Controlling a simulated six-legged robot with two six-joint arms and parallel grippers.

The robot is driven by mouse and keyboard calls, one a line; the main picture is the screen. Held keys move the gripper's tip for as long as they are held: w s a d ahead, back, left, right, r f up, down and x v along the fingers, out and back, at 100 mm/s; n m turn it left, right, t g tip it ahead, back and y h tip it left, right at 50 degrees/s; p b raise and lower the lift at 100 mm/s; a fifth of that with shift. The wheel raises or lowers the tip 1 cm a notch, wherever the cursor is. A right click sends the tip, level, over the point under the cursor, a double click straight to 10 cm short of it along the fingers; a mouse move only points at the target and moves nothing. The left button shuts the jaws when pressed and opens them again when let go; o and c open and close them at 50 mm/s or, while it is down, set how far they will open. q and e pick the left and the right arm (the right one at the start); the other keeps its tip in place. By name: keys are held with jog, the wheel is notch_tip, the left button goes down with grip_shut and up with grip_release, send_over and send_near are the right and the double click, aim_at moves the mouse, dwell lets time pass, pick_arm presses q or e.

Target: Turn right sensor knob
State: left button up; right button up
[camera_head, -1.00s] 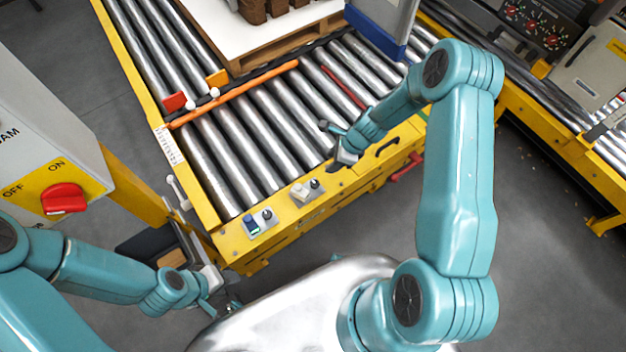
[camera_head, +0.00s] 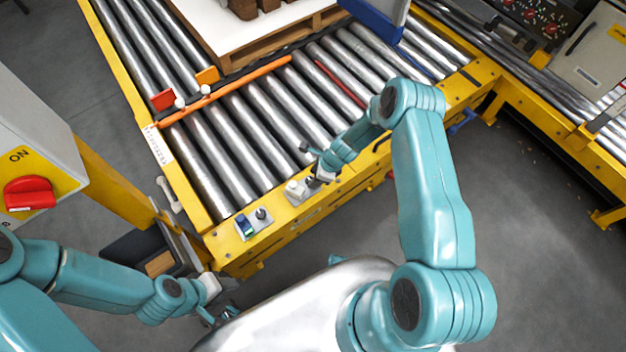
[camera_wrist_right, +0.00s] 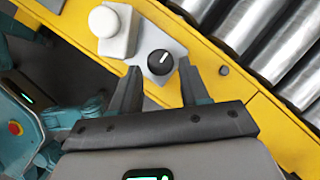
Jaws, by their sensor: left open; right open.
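The right sensor knob (camera_wrist_right: 160,62) is a round black knob with a white pointer line, on a grey plate (camera_wrist_right: 175,45) beside a white sensor (camera_wrist_right: 111,28). In the head view this white sensor (camera_head: 294,189) shows on the conveyor's yellow front rail, with the knob mostly hidden by my gripper. My right gripper (camera_wrist_right: 158,78) is open, its two fingers pointing at the knob from either side; I cannot tell whether they reach down around it. It also shows at the plate in the head view (camera_head: 315,168). My left gripper (camera_head: 222,308) is open and empty, low at the left.
A second plate with a blue sensor (camera_head: 243,226) and black knob (camera_head: 262,214) sits left on the yellow rail (camera_head: 225,243). Rollers (camera_head: 240,135) lie behind. A control box with a red switch (camera_head: 29,193) stands at the left. Grey floor is open at the right.

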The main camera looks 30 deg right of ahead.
jog(key=shift+x, duration=1.15)
jog(key=shift+c, duration=0.3)
jog(key=c, duration=0.7)
